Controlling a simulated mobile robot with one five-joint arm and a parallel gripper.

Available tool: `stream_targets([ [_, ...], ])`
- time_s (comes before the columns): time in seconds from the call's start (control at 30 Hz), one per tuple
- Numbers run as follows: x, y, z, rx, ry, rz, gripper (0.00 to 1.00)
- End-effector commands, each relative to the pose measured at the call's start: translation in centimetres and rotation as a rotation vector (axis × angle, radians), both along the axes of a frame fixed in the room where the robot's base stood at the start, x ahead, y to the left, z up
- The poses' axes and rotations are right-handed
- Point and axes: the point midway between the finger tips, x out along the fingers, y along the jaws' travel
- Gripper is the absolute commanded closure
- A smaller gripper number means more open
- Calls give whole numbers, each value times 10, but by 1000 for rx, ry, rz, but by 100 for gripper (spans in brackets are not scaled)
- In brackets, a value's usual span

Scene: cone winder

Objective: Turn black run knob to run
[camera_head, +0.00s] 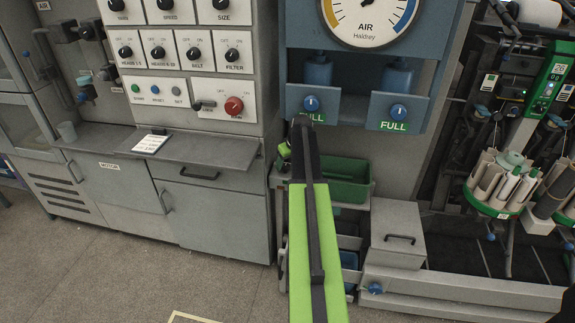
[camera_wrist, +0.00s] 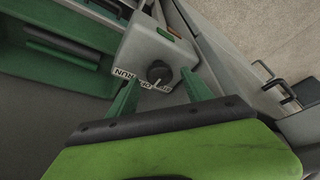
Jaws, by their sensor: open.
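The black run knob (camera_wrist: 158,72) is round and sits on the face of a small grey box (camera_wrist: 148,48) in the wrist view. A white label with RUN (camera_wrist: 125,74) lies beside it, and the word appears tilted and upside down. More lettering beside it is partly hidden, and the knob's exact pointing is too small to tell. My gripper (camera_wrist: 160,77) is open, with its green fingers on either side of the knob. Whether they touch it cannot be told. In the head view my arm covers this spot, and I cannot make out the knob there.
A green bin (camera_head: 345,180) stands just right of my arm. A grey cabinet with a control panel (camera_head: 170,50) is at the left, and a blue unit with an air gauge (camera_head: 365,15) is above. Yarn packages (camera_head: 503,180) stand at the right. The floor (camera_head: 130,270) at front left is clear.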

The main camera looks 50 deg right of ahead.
Motion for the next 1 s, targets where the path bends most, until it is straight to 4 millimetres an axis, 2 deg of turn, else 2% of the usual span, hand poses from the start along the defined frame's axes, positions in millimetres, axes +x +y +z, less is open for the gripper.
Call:
stream_targets([
  [0.03,3,-1,-8,0,0,0,41],
  [0.1,3,-1,-12,0,0,0,41],
  [0.4,3,-1,-11,0,0,-1,41],
  [0.83,2,-2,-11,1,0,-2,98],
  [1.0,2,-2,-11,1,1,-6,100],
])
